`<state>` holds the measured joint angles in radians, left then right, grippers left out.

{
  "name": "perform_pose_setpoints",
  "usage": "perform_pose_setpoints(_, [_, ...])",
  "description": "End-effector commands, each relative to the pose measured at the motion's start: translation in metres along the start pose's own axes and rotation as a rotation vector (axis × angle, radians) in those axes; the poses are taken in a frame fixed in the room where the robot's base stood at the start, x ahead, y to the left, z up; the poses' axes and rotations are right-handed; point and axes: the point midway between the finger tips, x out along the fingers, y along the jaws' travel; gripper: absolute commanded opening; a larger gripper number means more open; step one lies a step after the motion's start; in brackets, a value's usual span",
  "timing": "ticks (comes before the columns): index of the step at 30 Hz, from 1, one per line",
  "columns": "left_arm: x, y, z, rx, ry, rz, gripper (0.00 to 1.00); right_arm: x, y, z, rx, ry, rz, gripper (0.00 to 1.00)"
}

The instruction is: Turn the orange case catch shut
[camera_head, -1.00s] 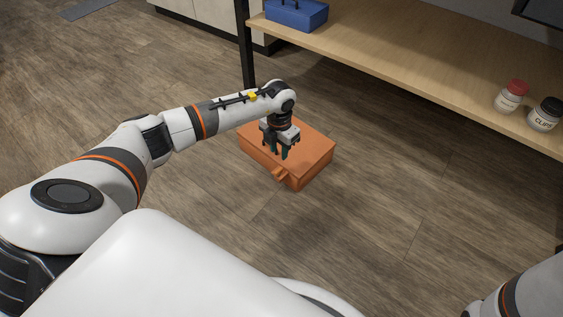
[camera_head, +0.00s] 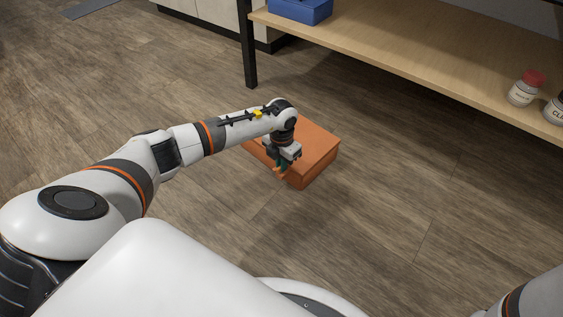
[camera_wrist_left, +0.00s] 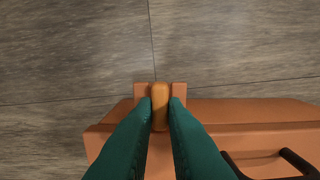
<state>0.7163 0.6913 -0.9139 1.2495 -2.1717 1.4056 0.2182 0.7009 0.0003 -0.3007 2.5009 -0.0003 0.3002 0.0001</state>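The orange case (camera_head: 318,152) lies flat on the floor, partly covered by my left forearm and hand. Its orange catch (camera_wrist_left: 160,98) shows in the left wrist view as a rounded lever between two lugs on the case's front edge, pointing away from the case. My left gripper (camera_head: 281,166) is low at that front edge; in the left wrist view its green fingers (camera_wrist_left: 160,110) lie close along both sides of the catch, with no clear gap. The catch's base is partly hidden between the fingers. My right gripper is out of view.
A dark handle (camera_wrist_left: 270,160) shows on the case in the left wrist view. A wooden shelf (camera_head: 400,62) stands behind, holding a blue box (camera_head: 302,10) and a red-lidded jar (camera_head: 525,90). The floor in front and right of the case is clear.

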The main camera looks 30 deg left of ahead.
Motion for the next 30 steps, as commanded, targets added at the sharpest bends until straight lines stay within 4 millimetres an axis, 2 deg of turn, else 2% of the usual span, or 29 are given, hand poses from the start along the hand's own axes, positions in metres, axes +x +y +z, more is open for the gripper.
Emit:
perform_pose_setpoints(2, [0.0, 0.0, 0.0, 0.0, 0.0, 0.0, 0.0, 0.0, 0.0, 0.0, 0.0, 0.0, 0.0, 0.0])
perform_pose_setpoints(8, [-0.001, 0.0, 0.0, -0.004, 0.0, 0.0, 0.0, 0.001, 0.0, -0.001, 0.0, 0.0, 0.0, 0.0])
perform_pose_setpoints(16, [-0.004, 0.0, 0.0, -0.083, -0.001, 0.0, 0.0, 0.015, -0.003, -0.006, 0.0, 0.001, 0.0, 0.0])
perform_pose_setpoints(29, [-0.006, -0.001, 0.0, -0.443, -0.001, 0.0, 0.0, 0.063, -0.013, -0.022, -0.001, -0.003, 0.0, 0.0])
perform_pose_setpoints(30, [-0.006, -0.002, 0.0, -0.482, -0.001, -0.001, 0.0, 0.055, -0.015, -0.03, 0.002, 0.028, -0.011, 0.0])
